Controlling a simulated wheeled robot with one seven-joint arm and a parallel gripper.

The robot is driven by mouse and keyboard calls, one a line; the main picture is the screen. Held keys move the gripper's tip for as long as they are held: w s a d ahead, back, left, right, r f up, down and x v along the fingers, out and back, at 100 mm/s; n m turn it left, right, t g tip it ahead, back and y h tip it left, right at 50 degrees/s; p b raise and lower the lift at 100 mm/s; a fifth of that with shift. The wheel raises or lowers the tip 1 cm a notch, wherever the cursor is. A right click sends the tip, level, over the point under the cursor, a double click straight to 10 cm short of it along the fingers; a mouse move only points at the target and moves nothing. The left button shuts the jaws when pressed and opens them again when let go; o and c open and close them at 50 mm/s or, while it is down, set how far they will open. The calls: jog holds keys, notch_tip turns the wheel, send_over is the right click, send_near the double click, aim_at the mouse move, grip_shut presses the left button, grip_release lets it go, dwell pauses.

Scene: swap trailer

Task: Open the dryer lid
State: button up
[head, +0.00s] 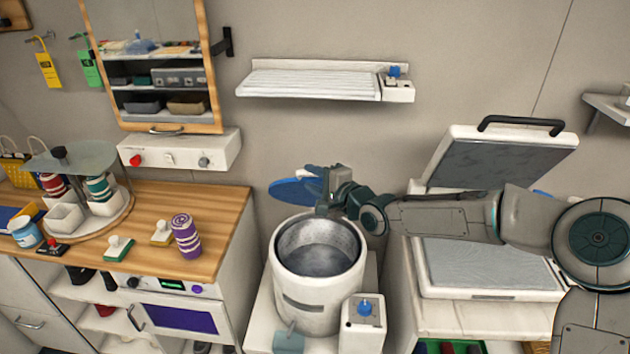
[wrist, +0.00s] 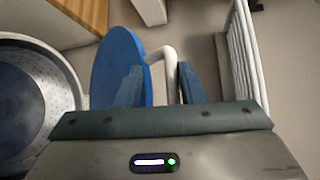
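The dryer is a white round drum (head: 316,290) with a grey perforated inside, which also shows at the left of the wrist view (wrist: 60,70). Its blue disc lid (head: 290,192) is raised above and behind the drum, and the mouth is uncovered. In the wrist view the lid (wrist: 118,62) stands steeply tilted, with a white curved handle (wrist: 163,55) on its right face. My gripper (head: 325,190) is at the lid. Its fingers (wrist: 160,86) are apart, with the handle between them and gaps visible. Finger contact with the handle is unclear.
A white box with a blue knob (head: 363,322) stands at the drum's front right. A press with a raised lid (head: 500,160) is at right, behind my arm. A wall rack (head: 310,84) hangs above. A wooden counter (head: 225,215) is at left.

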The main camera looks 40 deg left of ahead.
jog(key=shift+d, duration=0.15)
jog(key=b+v, duration=0.2)
jog(key=v, duration=1.1)
jog(key=shift+d, duration=0.2)
jog(key=shift+s, duration=0.1)
